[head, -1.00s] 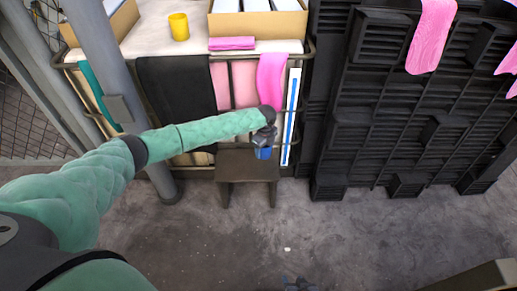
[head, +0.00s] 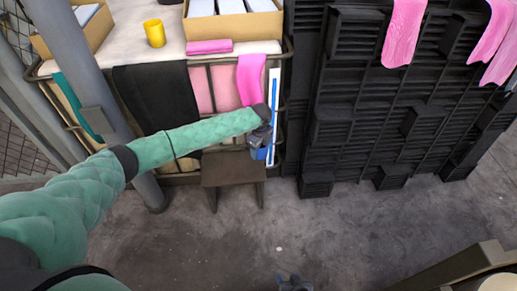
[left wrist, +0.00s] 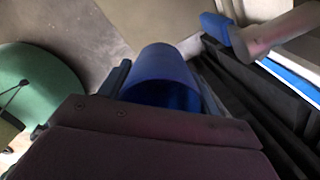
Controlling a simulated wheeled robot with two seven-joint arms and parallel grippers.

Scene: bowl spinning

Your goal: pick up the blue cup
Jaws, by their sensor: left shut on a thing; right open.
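My left gripper (head: 261,141) is shut on the blue cup (head: 258,154) and holds it at the right edge of a small dark stool in the head view, in front of the covered table. In the left wrist view the blue cup (left wrist: 160,65) sits between the two fingers of the left gripper (left wrist: 163,85), with its rounded side and dark blue inside showing. The part of the cup nearest the palm is hidden. My right gripper (head: 294,284) is only partly visible at the bottom edge of the head view, low down, open and away from the cup.
The dark stool (head: 232,170) stands below the left gripper. A covered table (head: 120,42) with a yellow cup (head: 154,33) and boxes is behind. A grey post (head: 85,85) is close to my left arm. Stacked black pallets (head: 345,100) stand right.

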